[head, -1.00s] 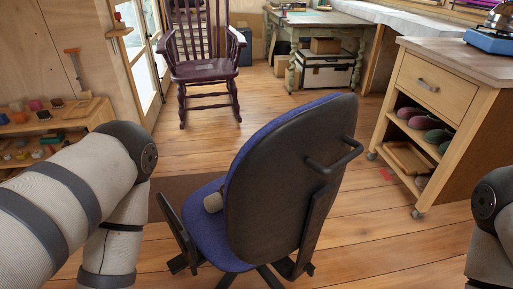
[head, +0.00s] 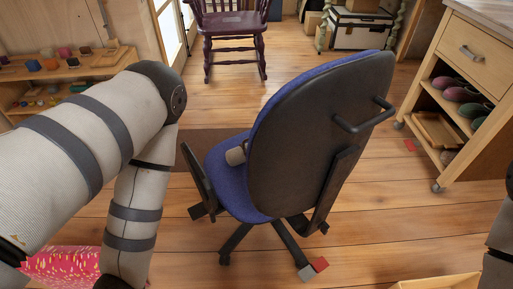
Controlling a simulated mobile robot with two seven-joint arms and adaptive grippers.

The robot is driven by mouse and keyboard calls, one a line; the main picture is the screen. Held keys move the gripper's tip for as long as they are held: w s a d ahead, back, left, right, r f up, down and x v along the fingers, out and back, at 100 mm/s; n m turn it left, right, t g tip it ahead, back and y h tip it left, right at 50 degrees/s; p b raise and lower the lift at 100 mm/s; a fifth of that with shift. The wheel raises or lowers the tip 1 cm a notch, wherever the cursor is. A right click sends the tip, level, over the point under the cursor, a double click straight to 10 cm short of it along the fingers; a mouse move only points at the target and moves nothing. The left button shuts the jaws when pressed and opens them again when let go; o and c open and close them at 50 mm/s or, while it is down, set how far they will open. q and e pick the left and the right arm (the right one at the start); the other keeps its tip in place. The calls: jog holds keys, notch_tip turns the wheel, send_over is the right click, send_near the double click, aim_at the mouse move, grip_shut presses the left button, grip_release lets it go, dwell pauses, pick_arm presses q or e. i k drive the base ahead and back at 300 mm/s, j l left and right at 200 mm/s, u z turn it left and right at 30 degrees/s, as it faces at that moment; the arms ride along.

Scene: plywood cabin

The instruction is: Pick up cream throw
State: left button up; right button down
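A small beige-grey rounded thing (head: 236,155) lies on the seat of a blue office chair (head: 232,185). The chair's backrest hides part of it. It could be a rolled cream throw, but I cannot tell. No other cream cloth shows. My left arm comes in from the left and bends down beside the chair, with its gripper out of the picture. Only a sliver of my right arm shows at the right edge, and its gripper is also out of view.
A purple rocking chair (head: 234,30) stands behind. A wheeled wooden cabinet (head: 468,60) is at right, a low shelf (head: 65,72) at left. Pink patterned cloth (head: 62,265), a red-grey block (head: 313,268) and a wooden box edge (head: 440,283) lie low in front. Floor right of the chair is mostly clear.

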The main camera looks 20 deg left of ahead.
aim_at(236, 156)
jog(key=i+j+z, duration=0.35)
jog(key=j, duration=0.15)
jog(key=i+j+z, duration=0.1)
jog(key=z, duration=0.2)
jog(key=i+j+z, duration=0.15)
jog(key=z, duration=0.2)
jog(key=j+u, duration=0.15)
jog(key=u, duration=0.3)
jog(key=k+j, duration=0.05)
